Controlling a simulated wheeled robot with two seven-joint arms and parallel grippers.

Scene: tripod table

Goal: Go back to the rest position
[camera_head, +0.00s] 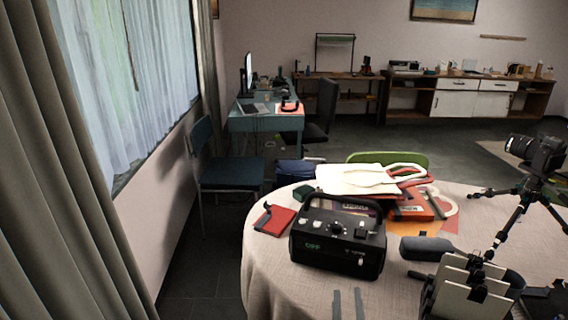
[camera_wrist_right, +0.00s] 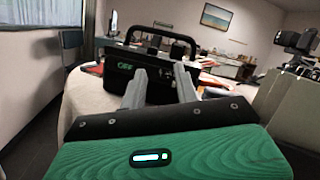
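My right gripper (camera_head: 347,304) shows at the bottom edge of the head view as two grey fingertips with a gap between them. It is in front of a black boxy device with a handle (camera_head: 338,240) on the round table (camera_head: 266,268). In the right wrist view my right gripper (camera_wrist_right: 161,80) is open, and nothing shows between its fingers. The black device (camera_wrist_right: 122,66) stands beyond the fingertips there, and contact cannot be seen. My left gripper is in neither view.
A camera on a tripod (camera_head: 520,190) stands at the table's right. Upright pale panels (camera_head: 467,293) are at the front right. A red notebook (camera_head: 274,219) and a pile of bags (camera_head: 362,180) lie around the device. A blue chair (camera_head: 230,172) stands behind left.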

